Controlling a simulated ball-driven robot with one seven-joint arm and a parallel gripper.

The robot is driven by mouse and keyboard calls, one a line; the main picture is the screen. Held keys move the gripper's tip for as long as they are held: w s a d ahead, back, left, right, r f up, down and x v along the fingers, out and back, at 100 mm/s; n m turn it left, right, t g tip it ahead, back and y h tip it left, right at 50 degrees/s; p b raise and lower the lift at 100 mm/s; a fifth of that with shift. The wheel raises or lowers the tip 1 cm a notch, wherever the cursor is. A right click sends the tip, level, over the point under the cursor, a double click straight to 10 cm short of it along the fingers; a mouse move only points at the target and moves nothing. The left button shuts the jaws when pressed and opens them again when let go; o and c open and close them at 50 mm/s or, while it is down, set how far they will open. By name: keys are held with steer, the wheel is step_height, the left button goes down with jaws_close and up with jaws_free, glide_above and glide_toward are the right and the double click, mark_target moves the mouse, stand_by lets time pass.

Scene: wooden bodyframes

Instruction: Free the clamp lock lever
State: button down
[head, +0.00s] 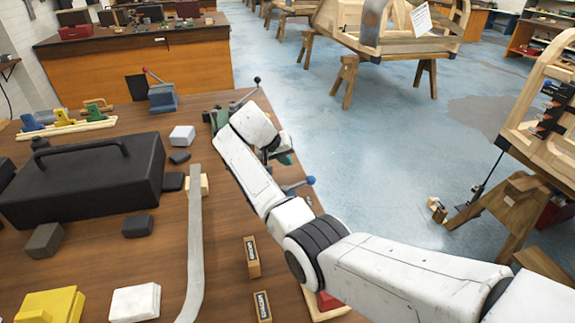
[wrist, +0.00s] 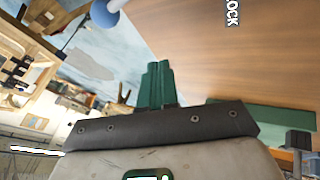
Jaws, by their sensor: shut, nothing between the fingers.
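A lever with a blue ball knob (head: 310,180) stands at the table's right edge in the head view, just right of my forearm; its base is hidden behind my arm. A blue ball (wrist: 106,12) shows at the top left of the wrist view, apart from my fingers. My gripper (wrist: 158,80) has its green fingers together, with nothing between them; in the head view my arm mostly hides it. A printed word "LOCK" (wrist: 232,12) lies on the wooden surface in the wrist view. Another lever with a black knob (head: 257,80) rises beyond my wrist.
A big black case (head: 85,185) and a long grey strip (head: 194,240) lie left of my arm. Labelled wooden blocks (head: 252,257) lie near its elbow. A red-knobbed clamp (head: 162,97) stands at the far edge. Open blue floor (head: 370,150) lies to the right.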

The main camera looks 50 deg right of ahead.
steer(key=w+a+r+b, duration=0.1)
steer(key=w+a+r, duration=0.2)
steer(key=r, duration=0.3)
steer(key=shift+w+r, duration=0.15)
steer(key=shift+r, duration=0.05)
steer(key=shift+d, duration=0.1)
stand_by(0.3)
